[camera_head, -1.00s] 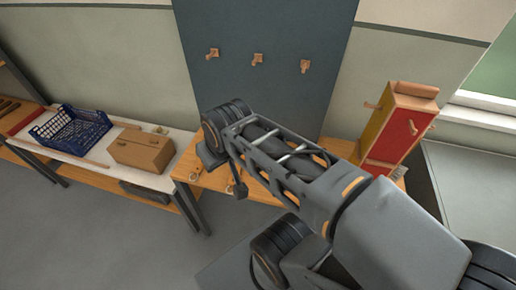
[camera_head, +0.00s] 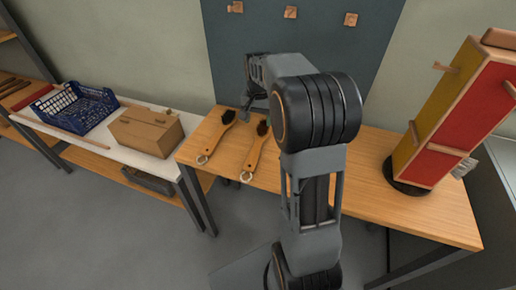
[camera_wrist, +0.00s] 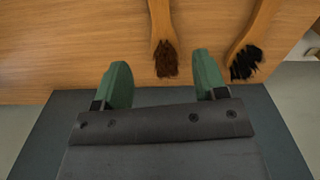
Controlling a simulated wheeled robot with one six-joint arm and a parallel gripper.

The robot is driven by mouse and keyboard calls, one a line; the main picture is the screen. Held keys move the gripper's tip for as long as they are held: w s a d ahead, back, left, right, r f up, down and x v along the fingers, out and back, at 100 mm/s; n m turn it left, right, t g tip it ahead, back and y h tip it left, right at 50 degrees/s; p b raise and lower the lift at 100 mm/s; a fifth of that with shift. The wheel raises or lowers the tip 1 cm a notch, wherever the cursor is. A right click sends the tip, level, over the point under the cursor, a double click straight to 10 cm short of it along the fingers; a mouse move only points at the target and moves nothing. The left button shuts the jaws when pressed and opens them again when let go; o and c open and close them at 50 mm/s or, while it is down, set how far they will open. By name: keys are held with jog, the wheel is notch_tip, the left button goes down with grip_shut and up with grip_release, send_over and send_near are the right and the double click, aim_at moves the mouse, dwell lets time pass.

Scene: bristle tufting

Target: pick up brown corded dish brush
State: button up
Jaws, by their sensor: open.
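Two brushes with wooden handles lie on the wooden table (camera_head: 370,195). The brown-bristled dish brush (camera_wrist: 165,58) is in the middle of the wrist view, its handle running up out of frame. It appears to be the right brush (camera_head: 254,154) in the head view, with a pale loop at its handle end. The black-bristled brush (camera_wrist: 246,62) lies to its right in the wrist view and appears left in the head view (camera_head: 215,138). My gripper (camera_wrist: 160,72) is open and empty, its green fingers on either side of the brown bristles in the picture, apparently above them.
A tall red and yellow block with pegs (camera_head: 455,110) stands on the table's right. A dark board with wooden hooks (camera_head: 290,12) rises behind. A white-topped bench on the left holds a blue crate (camera_head: 75,108) and a cardboard box (camera_head: 146,131).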

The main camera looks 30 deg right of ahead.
aim_at(258, 144)
notch_tip(258, 144, down, 12)
jog(key=shift+r+b, duration=0.25)
jog(key=shift+b, duration=0.1)
dwell(0.4)
jog(key=c, duration=1)
jog(key=shift+c, duration=0.3)
jog(key=shift+r, duration=0.2)
